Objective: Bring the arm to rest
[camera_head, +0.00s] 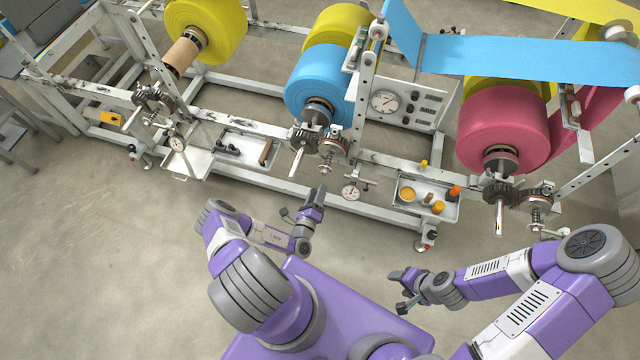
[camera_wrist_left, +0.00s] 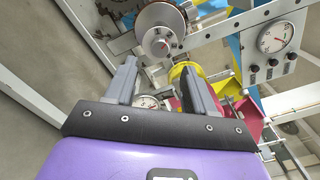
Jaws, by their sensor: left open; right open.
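My left gripper (camera_head: 318,195) is raised in front of the machine frame, below the blue roll, with its fingers pointing toward the machine. In the left wrist view its two fingers (camera_wrist_left: 160,85) stand apart with nothing between them; a dial and roll parts show beyond. My right gripper (camera_head: 398,290) is low at the front, to the right of the purple body, away from the machine. It is small in view and holds nothing that I can see.
The machine frame carries a blue roll (camera_head: 322,85), a pink roll (camera_head: 505,125) and a yellow roll (camera_head: 207,28). Small trays hang on its front, one with several small items (camera_head: 438,207). A gauge panel (camera_head: 398,105) stands mid-frame. Floor (camera_head: 90,270) at left is clear.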

